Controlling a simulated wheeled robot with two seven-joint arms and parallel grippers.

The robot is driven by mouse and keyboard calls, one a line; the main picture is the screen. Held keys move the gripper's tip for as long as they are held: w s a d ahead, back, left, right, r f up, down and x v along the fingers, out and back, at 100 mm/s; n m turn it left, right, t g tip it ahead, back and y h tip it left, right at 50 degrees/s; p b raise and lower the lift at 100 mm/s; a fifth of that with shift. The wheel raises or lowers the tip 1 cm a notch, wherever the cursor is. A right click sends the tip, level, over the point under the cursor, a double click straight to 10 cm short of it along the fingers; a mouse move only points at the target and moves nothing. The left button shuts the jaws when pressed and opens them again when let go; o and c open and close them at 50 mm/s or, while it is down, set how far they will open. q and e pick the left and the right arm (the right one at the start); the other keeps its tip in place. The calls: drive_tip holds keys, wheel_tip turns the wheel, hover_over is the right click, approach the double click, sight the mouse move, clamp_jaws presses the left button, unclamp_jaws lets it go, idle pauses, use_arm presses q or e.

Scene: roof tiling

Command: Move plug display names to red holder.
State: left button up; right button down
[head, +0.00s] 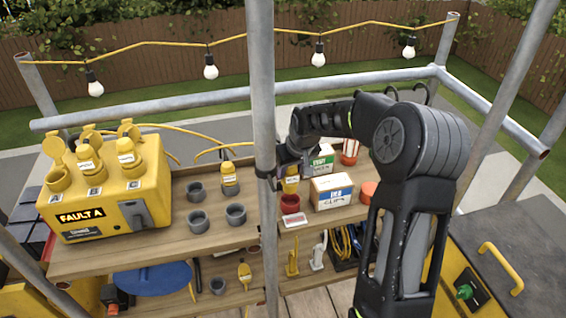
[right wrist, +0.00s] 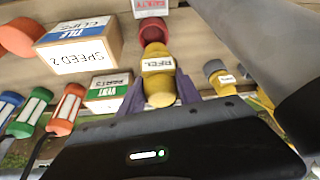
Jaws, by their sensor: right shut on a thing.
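A yellow plug (head: 291,185) with a white name label is in my right gripper (head: 287,171). In the right wrist view the plug (right wrist: 157,75) sits between the purple fingers (right wrist: 158,88), its label facing the camera. The red holder (head: 290,204) is a round cup on the shelf top, directly below the plug in the head view. In the right wrist view the red holder (right wrist: 152,30) is at the plug's far end. I cannot tell whether the plug touches or enters it. Another labelled yellow plug (head: 230,180) stands in a grey holder. My left gripper is out of view.
Empty grey cups (head: 236,214) stand left of the red holder. A yellow FAULT A box (head: 110,190) with several plugs fills the left. A clips box (head: 331,192) and a green-labelled parts box (head: 321,158) are close on the right. A vertical pole (head: 261,90) stands before the shelf.

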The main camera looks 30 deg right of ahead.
sight(291, 187)
drive_tip(key=shift+s+r, duration=0.15)
drive_tip(key=shift+s, duration=0.1)
drive_tip(key=shift+w+f, duration=0.1)
drive_tip(key=shift+f, duration=0.2)
drive_tip(key=shift+f+b, duration=1.7)
drive_tip(key=shift+f, duration=0.95)
drive_tip(key=shift+b, duration=0.35)
drive_tip(key=shift+f+b, duration=0.5)
drive_tip(key=shift+f, duration=0.1)
drive_tip(key=c, duration=1.1)
unclamp_jaws()
drive_tip(key=shift+r, duration=0.1)
drive_tip(key=p+v, duration=0.5)
drive_tip(key=v, duration=0.6)
